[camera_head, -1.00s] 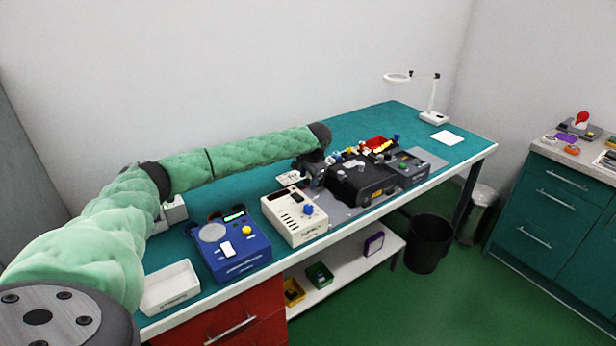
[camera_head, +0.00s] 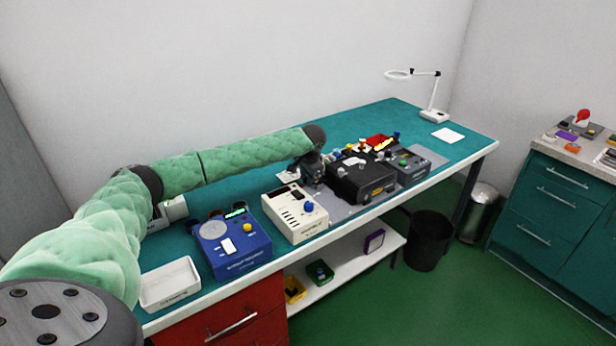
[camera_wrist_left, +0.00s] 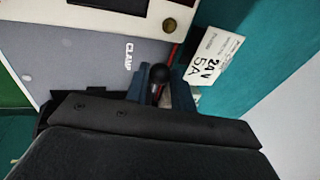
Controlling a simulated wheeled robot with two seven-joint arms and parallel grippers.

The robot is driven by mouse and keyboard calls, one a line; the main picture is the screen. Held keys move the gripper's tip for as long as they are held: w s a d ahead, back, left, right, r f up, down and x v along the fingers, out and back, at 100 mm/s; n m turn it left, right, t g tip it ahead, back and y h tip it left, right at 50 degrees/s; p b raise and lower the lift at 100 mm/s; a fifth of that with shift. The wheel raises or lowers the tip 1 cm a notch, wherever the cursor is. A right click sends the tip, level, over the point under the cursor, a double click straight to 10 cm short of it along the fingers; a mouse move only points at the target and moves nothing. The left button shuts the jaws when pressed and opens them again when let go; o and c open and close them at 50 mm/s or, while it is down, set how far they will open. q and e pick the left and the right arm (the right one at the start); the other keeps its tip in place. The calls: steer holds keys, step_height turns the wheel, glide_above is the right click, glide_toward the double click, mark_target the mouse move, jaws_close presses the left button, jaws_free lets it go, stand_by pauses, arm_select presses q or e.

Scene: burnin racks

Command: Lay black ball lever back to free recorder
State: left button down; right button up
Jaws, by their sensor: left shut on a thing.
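The black ball lever (camera_wrist_left: 159,74) shows in the left wrist view between the two fingers of my left gripper (camera_wrist_left: 161,82), which is shut on it. The lever stands beside a grey plate (camera_wrist_left: 85,55) printed "CLAMP". In the head view my left gripper (camera_head: 312,178) is small and dark, low over the bench between the cream box and the black recorder (camera_head: 362,180); the lever cannot be made out there. My right gripper is in neither view.
The cream box (camera_head: 294,219) with a blue knob, a blue unit (camera_head: 235,252) and a white tray (camera_head: 170,286) stand along the bench's front. A white "24 V 5A" label (camera_wrist_left: 214,56) lies beside the gripper. Free bench top (camera_head: 362,125) lies behind the devices.

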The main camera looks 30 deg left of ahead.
arm_select(q)
steer(key=shift+s+a+f+t+h+b, duration=0.2)
steer(key=shift+s+f+t+h+b, duration=0.15)
steer(key=shift+s+f+t, duration=0.3)
steer(key=shift+s+f+t+h, duration=0.1)
steer(key=shift+f+t+h, duration=0.2)
steer(key=shift+t, duration=0.45)
steer(key=c, duration=1.2)
jaws_free()
steer(key=shift+a, duration=0.1)
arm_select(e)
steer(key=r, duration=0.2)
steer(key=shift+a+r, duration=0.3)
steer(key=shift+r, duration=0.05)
